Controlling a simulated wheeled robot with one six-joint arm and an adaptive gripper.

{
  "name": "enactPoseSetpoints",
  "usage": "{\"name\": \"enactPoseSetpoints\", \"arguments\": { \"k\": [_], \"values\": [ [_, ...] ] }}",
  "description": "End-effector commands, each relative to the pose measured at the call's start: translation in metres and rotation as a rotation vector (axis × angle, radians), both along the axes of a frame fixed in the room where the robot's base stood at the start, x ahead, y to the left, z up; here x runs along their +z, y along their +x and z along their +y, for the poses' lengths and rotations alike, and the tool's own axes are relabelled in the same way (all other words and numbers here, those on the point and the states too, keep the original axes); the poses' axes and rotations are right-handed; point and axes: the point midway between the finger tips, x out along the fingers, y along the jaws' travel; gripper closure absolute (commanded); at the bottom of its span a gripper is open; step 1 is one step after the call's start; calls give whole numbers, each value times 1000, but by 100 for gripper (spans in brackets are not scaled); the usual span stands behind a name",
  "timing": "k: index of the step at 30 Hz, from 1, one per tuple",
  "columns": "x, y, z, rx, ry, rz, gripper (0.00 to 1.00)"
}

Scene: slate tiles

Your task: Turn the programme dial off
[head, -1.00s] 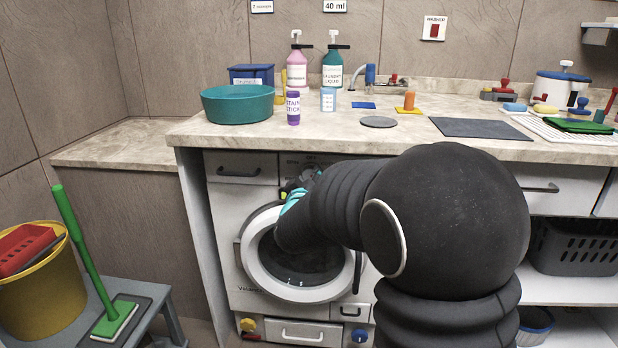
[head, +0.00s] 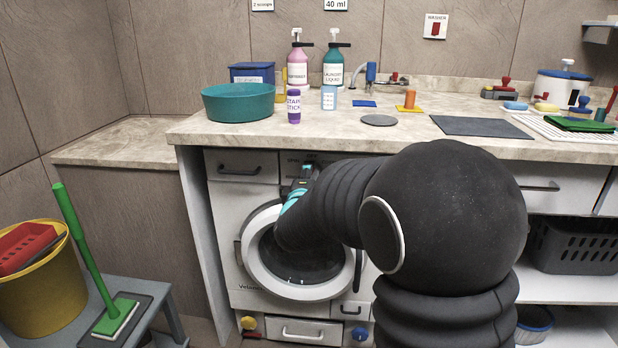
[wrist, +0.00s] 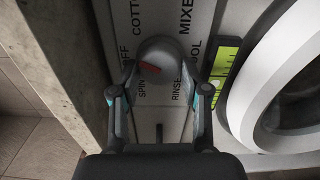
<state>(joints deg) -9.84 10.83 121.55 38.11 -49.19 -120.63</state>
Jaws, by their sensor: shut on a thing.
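The programme dial (wrist: 165,52) is a round grey knob on the washing machine's panel, with a red mark on its lower-left part. The mark points toward the SPIN label; OFF is printed to its upper left. COTTON, MIXED and RINSE labels also ring the dial. My gripper (wrist: 160,72) is shut on the dial, one finger on each side. In the head view my gripper (head: 300,185) is at the top of the white washing machine (head: 225,225), and my gripper and arm hide the dial.
The round machine door (head: 262,277) is closed just below my gripper. A stone worktop (head: 330,135) overhangs the panel closely. A teal basin (head: 235,103) and bottles stand on it.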

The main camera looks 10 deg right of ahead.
Motion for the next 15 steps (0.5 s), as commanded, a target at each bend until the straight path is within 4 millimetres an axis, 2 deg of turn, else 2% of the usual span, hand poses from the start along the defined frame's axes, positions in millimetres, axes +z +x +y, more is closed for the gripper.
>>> {"name": "enactPoseSetpoints", "arguments": {
  "k": [6, 15],
  "values": [
    [2, 1, 0, 0, -181, 54, 89],
    [2, 1, 0, 0, -363, 113, 89]
  ]
}}
